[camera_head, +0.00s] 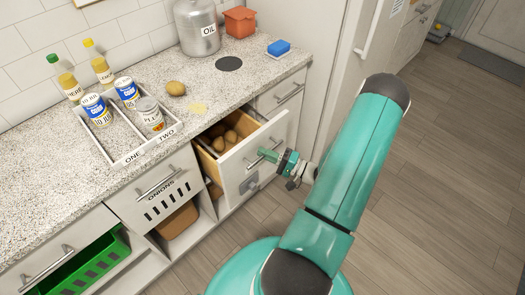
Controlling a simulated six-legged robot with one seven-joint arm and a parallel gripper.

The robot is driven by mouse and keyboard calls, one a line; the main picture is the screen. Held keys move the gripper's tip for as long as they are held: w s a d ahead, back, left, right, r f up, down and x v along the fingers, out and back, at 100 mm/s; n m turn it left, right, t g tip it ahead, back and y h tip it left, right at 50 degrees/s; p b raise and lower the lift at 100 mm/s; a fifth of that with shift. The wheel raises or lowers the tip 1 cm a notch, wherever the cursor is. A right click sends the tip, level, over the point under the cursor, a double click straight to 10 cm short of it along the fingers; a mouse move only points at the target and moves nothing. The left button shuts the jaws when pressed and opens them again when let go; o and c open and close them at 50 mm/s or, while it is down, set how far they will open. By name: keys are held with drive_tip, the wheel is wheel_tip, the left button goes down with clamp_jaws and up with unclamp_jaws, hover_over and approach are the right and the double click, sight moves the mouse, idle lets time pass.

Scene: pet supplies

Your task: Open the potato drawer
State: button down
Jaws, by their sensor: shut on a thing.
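The potato drawer (235,173) stands pulled partway out below the counter, with its white front angled toward the lower right. My gripper (266,154) is at the outer face of the drawer front, shut on the drawer handle, which is mostly hidden by the fingers. My teal arm reaches in from the right.
The closed onions drawer (153,190) is to the left, and a green crate (85,268) sits farther lower left. On the counter (60,165) are a divided tray (150,146) with cans, a loose potato (176,88) and an oil canister (197,27). Wooden floor (430,190) is clear at right.

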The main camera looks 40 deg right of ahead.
drive_tip(key=shift+s+d, duration=0.1)
drive_tip(key=shift+s, duration=2.55)
drive_tip(key=c, duration=1.5)
unclamp_jaws()
drive_tip(key=shift+s, duration=0.15)
drive_tip(key=v, duration=1.3)
drive_tip(key=shift+s+d, duration=0.15)
drive_tip(key=shift+s, duration=0.05)
drive_tip(key=shift+f, duration=0.1)
